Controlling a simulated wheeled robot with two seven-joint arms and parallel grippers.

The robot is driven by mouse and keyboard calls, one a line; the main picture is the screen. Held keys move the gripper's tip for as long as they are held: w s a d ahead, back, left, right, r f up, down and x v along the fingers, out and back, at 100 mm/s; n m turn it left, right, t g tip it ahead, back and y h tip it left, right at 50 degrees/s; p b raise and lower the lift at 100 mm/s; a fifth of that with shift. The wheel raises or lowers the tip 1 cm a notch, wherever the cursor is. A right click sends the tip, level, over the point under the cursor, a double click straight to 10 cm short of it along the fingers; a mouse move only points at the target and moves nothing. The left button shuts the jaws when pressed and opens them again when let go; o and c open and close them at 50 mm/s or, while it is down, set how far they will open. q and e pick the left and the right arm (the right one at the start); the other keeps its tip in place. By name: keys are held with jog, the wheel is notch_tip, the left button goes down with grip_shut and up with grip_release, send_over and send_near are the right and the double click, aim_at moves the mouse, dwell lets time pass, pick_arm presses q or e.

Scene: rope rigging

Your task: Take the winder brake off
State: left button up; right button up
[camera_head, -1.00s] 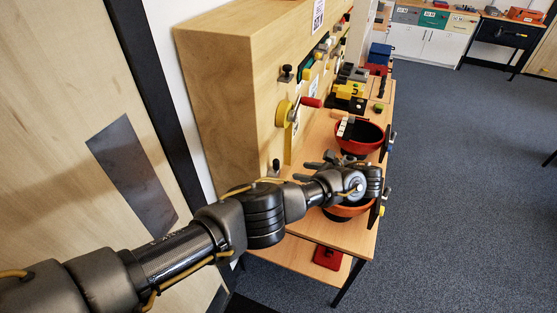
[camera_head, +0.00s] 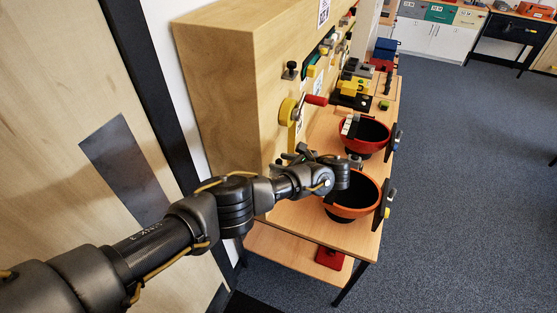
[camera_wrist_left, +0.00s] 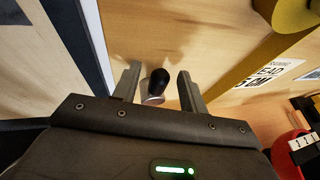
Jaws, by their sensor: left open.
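My left gripper (camera_head: 290,158) is at the wooden panel (camera_head: 227,95), below the yellow winder wheel (camera_head: 287,110) with its red crank handle (camera_head: 316,100). In the left wrist view the gripper (camera_wrist_left: 158,85) is open. A black knob (camera_wrist_left: 159,78) on a short grey stem shows between its two fingers, with a gap on either side. This knob appears to be the winder brake, but no label on it is readable. In the head view my gripper largely covers that spot. The right gripper is not in view.
An orange bowl (camera_head: 368,211) and a red bowl (camera_head: 379,143) stand on the wooden table (camera_head: 338,236) beside the panel. Another black knob (camera_head: 291,68) sits higher on the panel. Blue carpet (camera_head: 460,190) is clear to the right.

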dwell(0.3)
pick_arm(q)
grip_shut()
jog(key=shift+w, duration=0.1)
